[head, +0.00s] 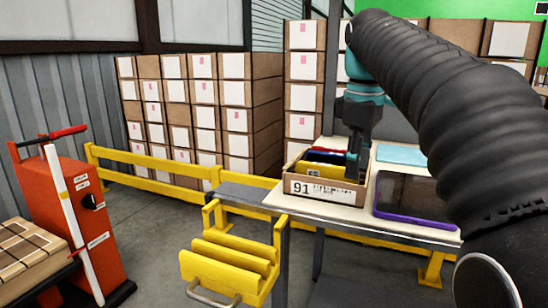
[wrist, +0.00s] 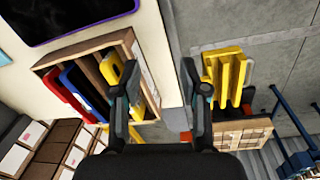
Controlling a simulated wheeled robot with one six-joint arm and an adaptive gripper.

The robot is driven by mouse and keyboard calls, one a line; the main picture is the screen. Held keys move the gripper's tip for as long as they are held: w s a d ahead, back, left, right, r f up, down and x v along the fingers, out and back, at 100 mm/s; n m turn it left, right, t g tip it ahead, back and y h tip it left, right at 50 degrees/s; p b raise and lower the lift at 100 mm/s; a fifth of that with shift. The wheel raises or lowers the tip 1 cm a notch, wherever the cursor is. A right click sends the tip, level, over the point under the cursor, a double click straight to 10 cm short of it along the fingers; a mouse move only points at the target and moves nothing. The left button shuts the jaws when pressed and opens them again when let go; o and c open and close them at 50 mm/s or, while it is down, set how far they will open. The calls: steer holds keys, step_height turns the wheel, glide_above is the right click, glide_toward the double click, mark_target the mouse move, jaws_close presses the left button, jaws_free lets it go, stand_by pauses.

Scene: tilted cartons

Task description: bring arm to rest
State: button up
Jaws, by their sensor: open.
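My arm (head: 430,90) reaches in from the right and bends down to my gripper (head: 355,165) at the right end of a carton marked 91 (head: 300,189). In the wrist view my gripper (wrist: 160,85) is open, with nothing between its fingers. The left finger overlaps the carton (wrist: 148,75) and its yellow item (wrist: 110,70) in the picture; the right finger shows against the floor beyond the table edge. I cannot tell whether a finger touches the carton. The carton also holds a blue item (wrist: 80,88) and a red item (wrist: 62,95).
The table (head: 340,213) also bears a dark tablet with a purple rim (head: 412,196) and a light blue sheet (head: 400,154). A yellow slotted rack (head: 230,262) is at its front left. A yellow rail (head: 150,160) and stacked cartons (head: 190,100) stand behind.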

steer(key=s+f+m+t, duration=0.4)
steer(key=s+f+m, duration=0.6)
steer(key=s+f, duration=1)
step_height(320, 180, down, 4)
steer(key=shift+s+r+m+t, duration=0.2)
steer(key=shift+r+m+t, duration=0.1)
steer(key=shift+m, duration=0.1)
